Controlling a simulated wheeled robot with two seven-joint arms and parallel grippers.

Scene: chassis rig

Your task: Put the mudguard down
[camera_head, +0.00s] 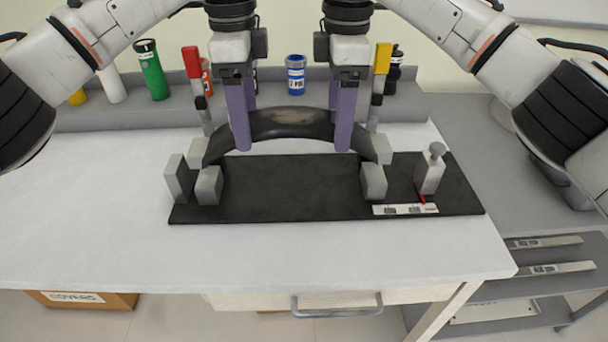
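The mudguard (290,124) is a dark, worn arch in the middle of the camera_head view, spanning the far side of a black mat (285,190). Its ends come down beside the grey blocks (208,186) on the left and the grey blocks (373,181) on the right. I cannot tell whether the ends rest there or hang just above. My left gripper (243,122) has its purple fingers in front of and behind the arch's left part, shut on it. My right gripper (342,123) holds the right part in the same way.
A red-handled clamp (193,65) stands at the left and a yellow-handled clamp (382,62) at the right. A grey-topped post (431,170) and a labelled strip (405,209) are on the mat's right. Bottles, including a green one (152,70), stand behind. The white tabletop (90,215) is clear at left.

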